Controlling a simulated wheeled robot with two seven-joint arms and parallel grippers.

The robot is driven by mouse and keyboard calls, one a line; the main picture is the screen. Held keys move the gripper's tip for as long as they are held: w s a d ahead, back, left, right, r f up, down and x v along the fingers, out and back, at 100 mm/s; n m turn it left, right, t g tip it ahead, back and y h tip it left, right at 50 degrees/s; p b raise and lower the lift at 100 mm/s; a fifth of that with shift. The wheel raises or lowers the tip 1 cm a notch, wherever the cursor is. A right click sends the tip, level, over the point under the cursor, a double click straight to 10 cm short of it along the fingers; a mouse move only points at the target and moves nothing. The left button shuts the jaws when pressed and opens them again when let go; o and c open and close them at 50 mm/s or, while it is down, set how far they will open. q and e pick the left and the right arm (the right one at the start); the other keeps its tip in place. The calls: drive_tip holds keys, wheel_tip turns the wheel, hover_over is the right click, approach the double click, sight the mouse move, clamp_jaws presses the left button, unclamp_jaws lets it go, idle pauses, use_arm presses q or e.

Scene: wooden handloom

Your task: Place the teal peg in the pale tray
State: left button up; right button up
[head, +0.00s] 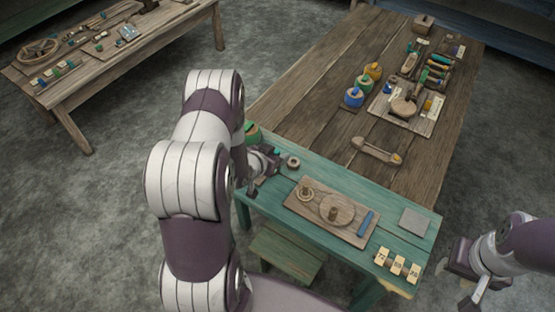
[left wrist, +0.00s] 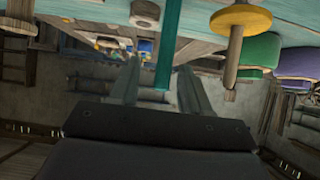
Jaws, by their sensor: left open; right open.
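The teal peg (left wrist: 165,62) stands as a narrow upright bar in the left wrist view, between the two fingers of my open left gripper (left wrist: 157,88). I cannot tell whether a finger touches it. In the head view, my left gripper (head: 265,163) is at the left end of the teal bench, and only a small teal tip (head: 277,151) shows beside it. A flat pale grey square (head: 415,222) lies at the bench's right end; I cannot tell if it is the pale tray. My right gripper (head: 466,275) is open and empty, off the bench's right side.
On the teal bench (head: 320,172) are a wooden board (head: 300,209) with round pieces and a blue bar (head: 366,223), a small ring (head: 293,162) and yellow number tags (head: 397,265). A wooden table (head: 310,95) with spools and tools adjoins behind. A stool (head: 287,252) stands in front.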

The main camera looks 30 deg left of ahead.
use_arm(q)
drive_tip(key=x, duration=0.3)
drive_tip(key=shift+a, duration=0.2)
drive_tip(key=shift+s, duration=0.1)
clamp_jaws()
drive_tip(key=shift+d+r, duration=0.1)
